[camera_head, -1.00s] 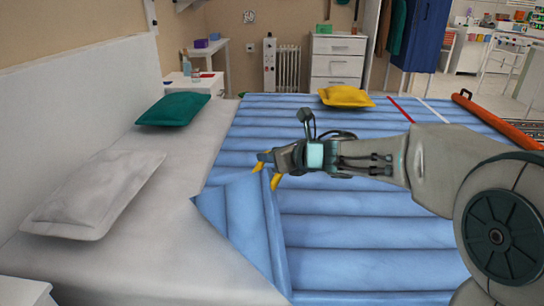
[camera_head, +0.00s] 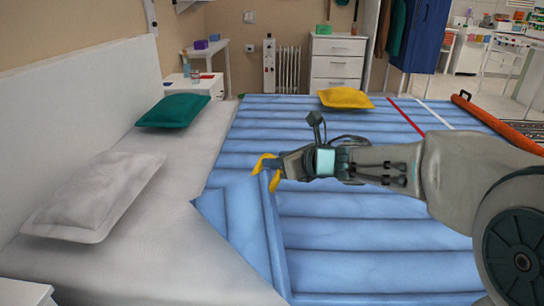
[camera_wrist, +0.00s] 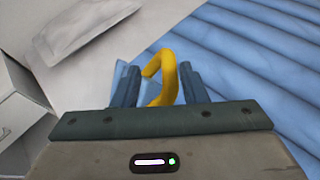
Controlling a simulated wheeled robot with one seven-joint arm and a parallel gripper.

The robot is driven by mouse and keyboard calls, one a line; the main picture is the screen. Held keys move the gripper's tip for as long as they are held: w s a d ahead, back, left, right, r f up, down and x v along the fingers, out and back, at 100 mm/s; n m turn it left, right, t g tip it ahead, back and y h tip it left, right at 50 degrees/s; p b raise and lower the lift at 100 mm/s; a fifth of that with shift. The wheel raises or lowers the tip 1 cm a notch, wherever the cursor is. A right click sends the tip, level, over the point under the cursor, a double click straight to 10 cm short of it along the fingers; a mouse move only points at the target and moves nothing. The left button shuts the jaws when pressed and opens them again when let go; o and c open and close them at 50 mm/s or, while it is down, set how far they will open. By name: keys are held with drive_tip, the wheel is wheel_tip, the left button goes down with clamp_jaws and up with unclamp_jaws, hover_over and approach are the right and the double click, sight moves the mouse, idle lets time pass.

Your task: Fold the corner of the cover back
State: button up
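The blue quilted cover (camera_head: 355,231) lies over the bed. Its near left corner is turned back as a folded flap (camera_head: 238,222) lying on top of the cover, with a pointed tip towards the pillows and pale sheet bare in front of it. My gripper (camera_head: 266,172), with yellow fingers, is over the flap's upper end. Whether it touches the cloth cannot be made out. In the wrist view, my yellow fingers (camera_wrist: 160,78) overlap in front of the blue cover (camera_wrist: 235,70). No cloth shows clearly between them, and their gap is hard to judge.
A grey pillow (camera_head: 95,195) and a green pillow (camera_head: 173,110) lie on the headboard side. A yellow pillow (camera_head: 345,97) lies at the bed's far side. A white bedside table (camera_head: 22,291) stands at the near left. An orange roll (camera_head: 495,122) lies at the right.

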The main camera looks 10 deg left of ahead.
drive_tip(key=p+v, duration=0.2)
drive_tip(key=v, duration=0.8)
drive_tip(key=shift+d, duration=0.2)
drive_tip(key=shift+s+r, duration=0.1)
drive_tip(key=shift+s, duration=0.05)
drive_tip(key=d+r+m+t+h+p, duration=0.5)
drive_tip(key=d+r+m+h+p, duration=0.5)
drive_tip(key=d+r+m+p, duration=1.1)
drive_tip(key=s+f+m+g+h+p, duration=0.4)
drive_tip(key=s+m, duration=0.4)
drive_tip(key=m, duration=0.8)
drive_tip(key=s+a+r+m+g+y+p, duration=0.2)
drive_tip(key=s+m+g+y+p, duration=0.1)
drive_tip(key=s+m+g+p, duration=0.2)
drive_tip(key=s+m+p, duration=0.2)
drive_tip(key=s+m, duration=0.2)
drive_tip(key=s, duration=0.2)
drive_tip(key=shift+a+r+m+g+p, duration=0.2)
drive_tip(key=shift+r+m+g+p, duration=0.15)
drive_tip(key=shift+r+m+g, duration=0.05)
drive_tip(key=shift+s+a, duration=0.1)
drive_tip(key=shift+s, duration=0.05)
